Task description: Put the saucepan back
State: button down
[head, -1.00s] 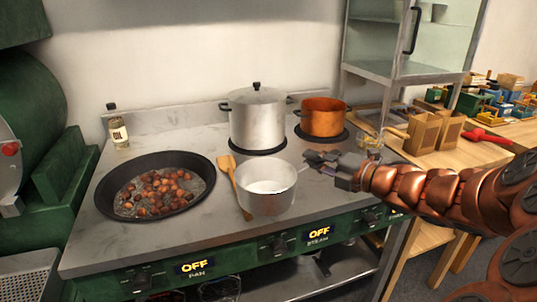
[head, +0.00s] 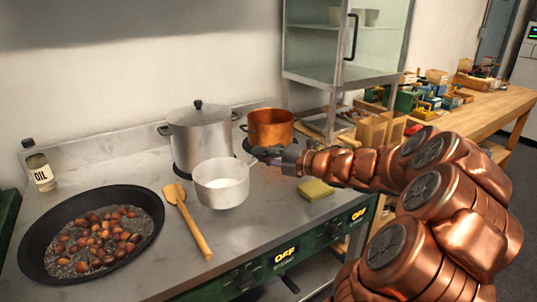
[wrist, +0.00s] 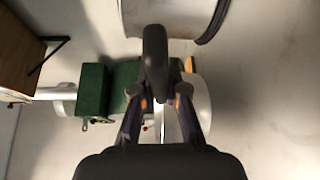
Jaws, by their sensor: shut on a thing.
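The saucepan (head: 222,192), a small pale metal pan, is upright in the head view. It is in front of the tall lidded stockpot (head: 198,140) and right of the wooden spatula (head: 192,225). It seems to hang slightly above the grey stove top. My gripper (head: 262,155) is shut on its handle, at the right of the pan; the fingers hide most of the handle. In the wrist view my gripper (wrist: 158,100) is seen from behind, and a curved metal rim shows at the top.
A wide black pan (head: 30,262) with chestnuts lies at the left, an oil jar (head: 41,175) behind it. A copper pot (head: 270,128) stands behind my gripper. A yellow sponge (head: 315,190) lies at the right. A glass cabinet (head: 325,75) stands behind my arm.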

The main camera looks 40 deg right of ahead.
jog(key=shift+w+d+f+p, duration=0.25)
jog(key=shift+w+d+f, duration=0.5)
jog(key=shift+d, duration=0.25)
jog(key=shift+w+d+f+p, duration=0.2)
jog(key=shift+w+d+f, duration=0.45)
jog(key=shift+d, duration=0.35)
jog(key=shift+w+d+f+p, duration=0.25)
jog(key=shift+w+d+f, duration=0.5)
jog(key=shift+d, duration=0.25)
jog(key=shift+f, duration=0.1)
jog(key=c, duration=1.2)
grip_release()
jog(key=shift+r, duration=0.25)
jog(key=b+v, duration=0.1)
jog(key=v, duration=1.1)
